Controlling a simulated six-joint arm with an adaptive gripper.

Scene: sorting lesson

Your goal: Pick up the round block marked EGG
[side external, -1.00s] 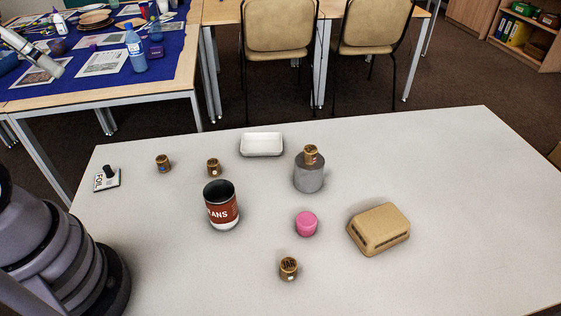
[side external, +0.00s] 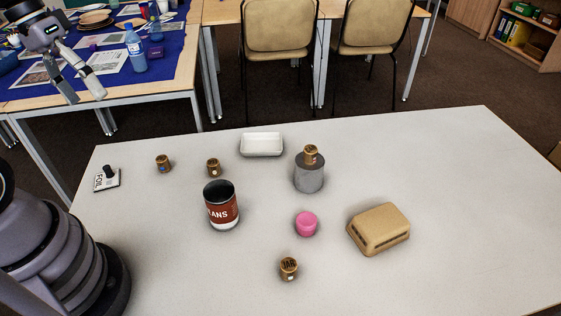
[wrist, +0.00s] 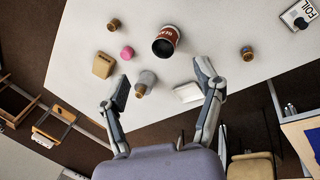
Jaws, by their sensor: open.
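Several small round wooden blocks stand about the table. One block (side external: 289,268) at the front reads JAR. Another block (side external: 311,154) sits on top of a grey cylinder (side external: 309,178); it also shows in the wrist view (wrist: 140,90). Two more blocks stand at the back left, a far-left one (side external: 163,163) and one behind the can (side external: 213,168). Their markings are too small to read, so I cannot tell which is EGG. My gripper (side external: 84,94) is open and empty, high at the upper left, apart from every block. Its spread fingers show in the wrist view (wrist: 160,80).
An open beans can (side external: 221,212) stands mid-table. A pink round object (side external: 306,224) and a tan carton (side external: 379,229) lie to its right. The table's right side (side external: 480,210) is clear.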

